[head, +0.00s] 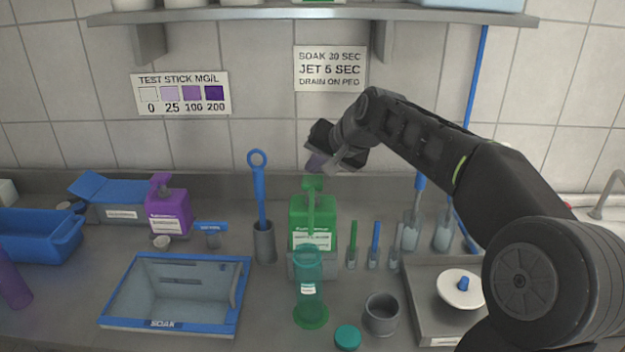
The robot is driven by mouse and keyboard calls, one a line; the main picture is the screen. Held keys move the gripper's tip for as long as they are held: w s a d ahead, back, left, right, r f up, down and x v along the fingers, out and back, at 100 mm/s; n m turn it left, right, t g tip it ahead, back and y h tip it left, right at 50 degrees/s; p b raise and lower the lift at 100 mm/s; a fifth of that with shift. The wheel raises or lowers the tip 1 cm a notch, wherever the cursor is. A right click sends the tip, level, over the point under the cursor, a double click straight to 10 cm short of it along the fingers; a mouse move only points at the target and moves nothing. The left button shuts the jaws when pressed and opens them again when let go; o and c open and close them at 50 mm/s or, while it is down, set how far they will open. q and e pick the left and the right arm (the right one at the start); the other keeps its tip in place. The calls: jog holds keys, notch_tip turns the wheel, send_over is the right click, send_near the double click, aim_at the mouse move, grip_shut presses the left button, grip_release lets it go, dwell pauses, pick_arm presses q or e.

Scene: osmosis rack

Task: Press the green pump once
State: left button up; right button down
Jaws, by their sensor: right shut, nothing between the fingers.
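The green pump bottle (297,208) stands upright near the back of the counter, with its green pump head (313,184) on top and a white label on its front. A clear green-tinted cylinder (308,270) stands in front of it and hides its lower part. My right gripper (318,163) is shut and empty. In the picture it sits just above the pump head; I cannot tell whether they touch. My left gripper is not in view.
A purple pump bottle (168,212) stands to the left, behind a blue-rimmed soak basin (103,318). A grey holder (264,242) with a blue-handled tool stands beside the green bottle. A grey cup (381,315) and teal cap (347,337) lie in front. Several slim brushes stand right.

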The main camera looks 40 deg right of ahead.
aim_at(311, 179)
jog(key=shift+f, duration=0.1)
jog(key=shift+f+b, duration=0.3)
jog(key=shift+b, duration=0.05)
jog(key=shift+s+f+b, duration=0.1)
jog(key=shift+f+b, duration=0.75)
jog(key=shift+f, duration=0.25)
dwell(0.8)
dwell(0.3)
jog(key=shift+r+p, duration=1.15)
jog(key=shift+r, duration=0.3)
notch_tip(311, 179, up, 5)
jog(key=p, duration=0.4)
dwell(0.4)
